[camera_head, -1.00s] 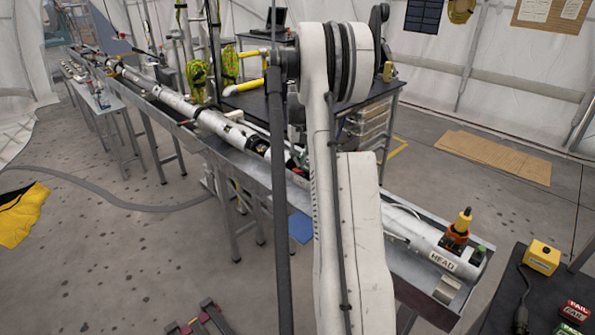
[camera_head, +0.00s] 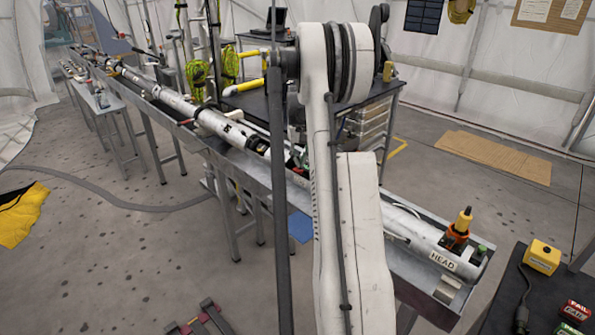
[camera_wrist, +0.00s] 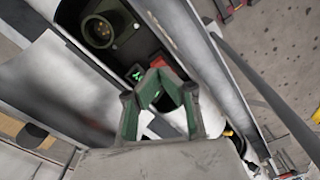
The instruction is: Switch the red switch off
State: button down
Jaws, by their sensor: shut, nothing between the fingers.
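The red switch (camera_wrist: 158,62) shows in the wrist view as a small red block on a dark panel, just beyond my fingertips. My gripper (camera_wrist: 160,76), with green-lined fingers, is shut and empty, its tips close below the red block. Whether they touch it I cannot tell. The fingers hide part of the panel, and the switch's position is not clear. A small green lit mark (camera_wrist: 136,74) is left of the tips. In the head view my arm covers much of this area, and I cannot make out the switch.
A round lens-like fitting (camera_wrist: 98,31) sits in the dark panel. Metal trough walls (camera_wrist: 200,62) run beside my gripper. In the head view, the long metal trough (camera_head: 233,163) holds white tube sections. A yellow box (camera_head: 542,257) stands on a dark table at right.

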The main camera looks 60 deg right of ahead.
jog(key=shift+f+b, duration=0.85)
jog(key=shift+f, duration=0.4)
dwell(0.6)
jog(key=shift+r, duration=0.1)
jog(key=shift+r+p, duration=1.25)
jog(key=shift+r, duration=2.25)
